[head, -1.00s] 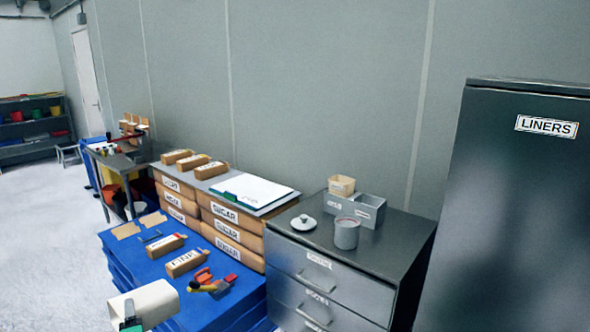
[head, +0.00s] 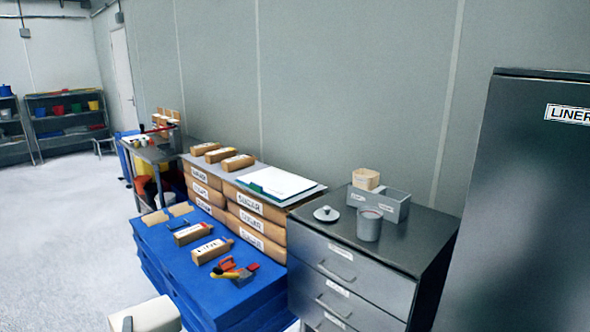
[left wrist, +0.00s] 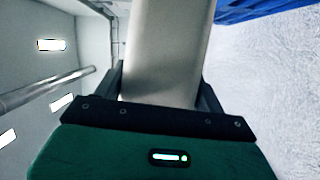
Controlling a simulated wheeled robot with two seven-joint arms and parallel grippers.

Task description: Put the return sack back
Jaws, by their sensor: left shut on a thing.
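My left gripper (left wrist: 160,88) is shut on a pale cream, block-shaped thing (left wrist: 165,45), which looks like the sack; no label shows on it. In the head view the cream sack (head: 156,315) is at the bottom left edge, partly cut off, with a dark finger of the left gripper (head: 127,324) against it. It is in front of and apart from the blue pallet stack (head: 165,265). My right gripper is not in view.
On the blue stack lie two labelled brown packs (head: 193,233) and red-yellow tools (head: 233,270). Behind stand labelled sugar sacks (head: 250,222) with a clipboard (head: 275,184) on top. A grey drawer cabinet (head: 345,275) holds a cup (head: 369,225). Floor at left is clear.

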